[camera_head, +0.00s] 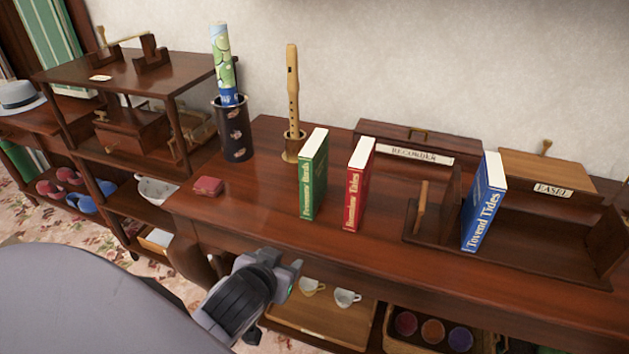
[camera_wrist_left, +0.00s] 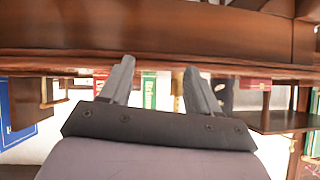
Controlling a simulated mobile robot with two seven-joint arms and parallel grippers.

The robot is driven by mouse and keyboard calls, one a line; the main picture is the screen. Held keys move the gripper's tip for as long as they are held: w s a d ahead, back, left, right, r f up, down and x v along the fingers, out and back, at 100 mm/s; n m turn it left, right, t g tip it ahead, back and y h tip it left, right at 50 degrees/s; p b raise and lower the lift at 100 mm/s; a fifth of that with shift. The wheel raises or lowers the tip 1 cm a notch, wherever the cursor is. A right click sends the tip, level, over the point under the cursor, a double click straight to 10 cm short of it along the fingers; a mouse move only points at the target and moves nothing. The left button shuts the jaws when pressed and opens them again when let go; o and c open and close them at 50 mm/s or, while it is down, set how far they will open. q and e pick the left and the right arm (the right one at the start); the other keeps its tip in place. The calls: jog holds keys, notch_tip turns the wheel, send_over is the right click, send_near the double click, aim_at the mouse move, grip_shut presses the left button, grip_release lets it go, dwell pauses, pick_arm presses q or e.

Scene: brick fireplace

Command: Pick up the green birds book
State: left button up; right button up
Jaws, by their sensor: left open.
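The green book (camera_head: 313,178) stands upright on the wooden table, its spine with white lettering facing me. It also shows upside down in the left wrist view (camera_wrist_left: 149,93), between my finger outlines and beyond them. My left gripper (camera_head: 285,268) is open and empty, in front of the table's front edge and lower left of the green book, apart from it. Its two fingers also show in the left wrist view (camera_wrist_left: 160,74). My right gripper is in neither view.
A red book (camera_head: 357,187) stands just right of the green one, with a gap between. A blue book (camera_head: 484,205) stands in a wooden rack (camera_head: 540,250). A recorder (camera_head: 292,95) stands behind. A small red box (camera_head: 208,187) lies left; table between is clear.

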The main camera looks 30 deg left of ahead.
aim_at(307, 177)
pick_arm(q)
jog(key=w+r+t, duration=0.2)
jog(key=w+r, duration=0.1)
jog(key=w, duration=0.1)
jog(key=w+a+r+t+y, duration=0.1)
jog(key=w+r+t, duration=0.1)
jog(key=w+r, duration=0.1)
jog(key=w+a+r+n+t, duration=0.1)
jog(key=w+r+t, duration=0.2)
jog(key=w+r, duration=0.1)
jog(key=shift+w+r, duration=0.1)
jog(key=shift+w, duration=0.35)
jog(key=shift+w+a+r, duration=0.1)
jog(key=shift+w+a, duration=0.15)
jog(key=shift+w, duration=0.45)
jog(key=x, duration=0.3)
jog(key=p+x, duration=0.1)
jog(key=x, duration=0.1)
jog(key=shift+w+a+f, duration=0.2)
jog(key=shift+a+f, duration=0.1)
jog(key=c, duration=1)
jog(key=shift+r, duration=0.1)
grip_shut()
